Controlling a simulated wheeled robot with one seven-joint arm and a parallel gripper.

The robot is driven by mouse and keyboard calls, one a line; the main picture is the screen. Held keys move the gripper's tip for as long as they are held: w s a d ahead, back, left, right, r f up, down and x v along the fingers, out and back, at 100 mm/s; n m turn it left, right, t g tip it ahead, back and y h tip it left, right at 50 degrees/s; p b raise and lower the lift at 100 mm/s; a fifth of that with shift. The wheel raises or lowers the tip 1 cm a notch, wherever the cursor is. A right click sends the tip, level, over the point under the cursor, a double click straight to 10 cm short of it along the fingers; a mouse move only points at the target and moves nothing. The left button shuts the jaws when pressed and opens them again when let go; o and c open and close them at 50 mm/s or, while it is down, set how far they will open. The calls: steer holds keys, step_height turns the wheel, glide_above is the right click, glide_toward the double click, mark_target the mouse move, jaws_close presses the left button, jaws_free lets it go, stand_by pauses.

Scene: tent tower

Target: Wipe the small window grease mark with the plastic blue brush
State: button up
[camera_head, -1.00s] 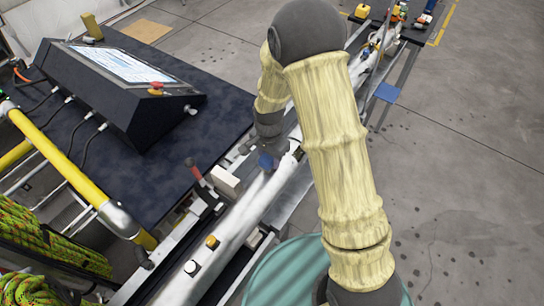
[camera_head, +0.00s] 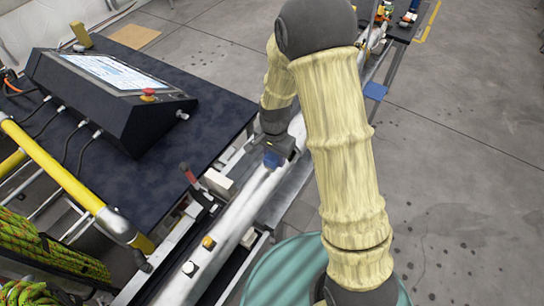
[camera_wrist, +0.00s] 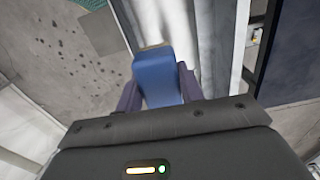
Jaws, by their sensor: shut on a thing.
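The blue brush (camera_wrist: 157,75) is held between the two purple fingers of my gripper (camera_wrist: 158,92) in the wrist view. It points away from the gripper, with a tan strip at its far end. In the head view, the brush (camera_head: 273,158) shows as a small blue patch below my gripper (camera_head: 280,150), over the long pale rail (camera_head: 232,222). I cannot tell whether it touches the rail. I cannot make out the grease mark for certain in either view.
A dark table (camera_head: 150,150) with a sloped screen console (camera_head: 120,85) is on the left. A red-handled clamp (camera_head: 190,176) and a white block (camera_head: 218,183) are close left of the gripper. A yellow railing (camera_head: 60,172) and ropes (camera_head: 35,240) are at lower left. Open floor (camera_head: 460,170) lies right.

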steer(key=r+p, duration=0.1)
steer(key=r, duration=0.2)
steer(key=shift+s+a+p, duration=0.15)
steer(key=shift+a+p, duration=0.2)
steer(key=shift+d+r+p, duration=0.1)
steer(key=shift+r+p, duration=0.4)
steer(key=shift+r, duration=0.15)
